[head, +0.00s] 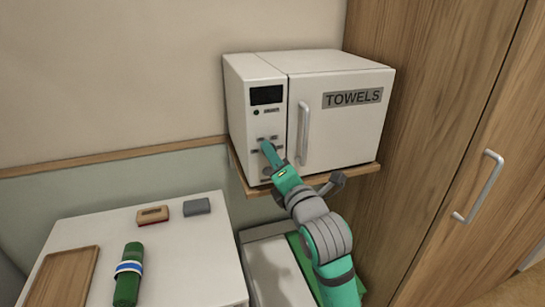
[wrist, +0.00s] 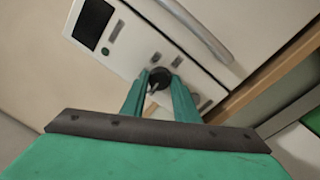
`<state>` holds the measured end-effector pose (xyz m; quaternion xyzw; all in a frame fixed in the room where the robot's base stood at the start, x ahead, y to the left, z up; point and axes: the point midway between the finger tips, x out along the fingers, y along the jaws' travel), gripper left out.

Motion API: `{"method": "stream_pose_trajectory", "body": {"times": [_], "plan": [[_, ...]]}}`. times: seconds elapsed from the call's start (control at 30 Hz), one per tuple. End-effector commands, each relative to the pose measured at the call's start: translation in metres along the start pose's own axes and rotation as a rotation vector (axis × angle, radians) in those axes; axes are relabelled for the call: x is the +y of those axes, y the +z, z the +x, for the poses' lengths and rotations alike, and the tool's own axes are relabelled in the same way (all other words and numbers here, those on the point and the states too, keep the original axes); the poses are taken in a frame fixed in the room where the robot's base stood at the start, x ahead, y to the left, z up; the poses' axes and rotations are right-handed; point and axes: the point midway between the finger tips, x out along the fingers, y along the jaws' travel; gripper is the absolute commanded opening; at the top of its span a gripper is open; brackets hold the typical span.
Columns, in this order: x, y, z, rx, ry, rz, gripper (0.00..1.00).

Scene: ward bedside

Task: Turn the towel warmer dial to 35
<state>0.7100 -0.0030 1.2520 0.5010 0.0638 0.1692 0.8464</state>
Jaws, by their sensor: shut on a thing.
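The towel warmer (head: 345,120) is a white box with a "TOWELS" label on its door, standing on a wooden wall shelf. Its control panel on the left has a dark display (head: 266,95) at the top. In the wrist view the dark round dial (wrist: 159,78) sits on the panel between my two fingertips. My gripper (head: 268,150) reaches up to the panel and is shut on the dial; it also shows in the wrist view (wrist: 160,84). In the head view the gripper hides the dial. The dial's setting and the display's reading cannot be made out.
The door handle (head: 304,134) is just right of the panel. The wooden shelf (head: 357,171) lies below the warmer. A white table (head: 190,255) at lower left holds a green rolled item (head: 128,285), a wooden tray (head: 62,283) and small blocks. A wooden cabinet (head: 450,120) stands right.

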Motion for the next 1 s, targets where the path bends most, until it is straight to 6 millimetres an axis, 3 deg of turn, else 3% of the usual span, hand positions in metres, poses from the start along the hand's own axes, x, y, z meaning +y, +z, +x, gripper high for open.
{"method": "stream_pose_trajectory", "body": {"times": [0.4, 0.97, 1.0], "plan": [[-0.0012, -0.0008, -0.0006, 0.02, -0.005, -0.203, 0.05], [-0.0006, -0.0011, -0.0001, 0.022, -0.004, -0.237, 0.05], [-0.0006, -0.0011, -0.0001, 0.022, -0.004, -0.237, 0.3]]}}
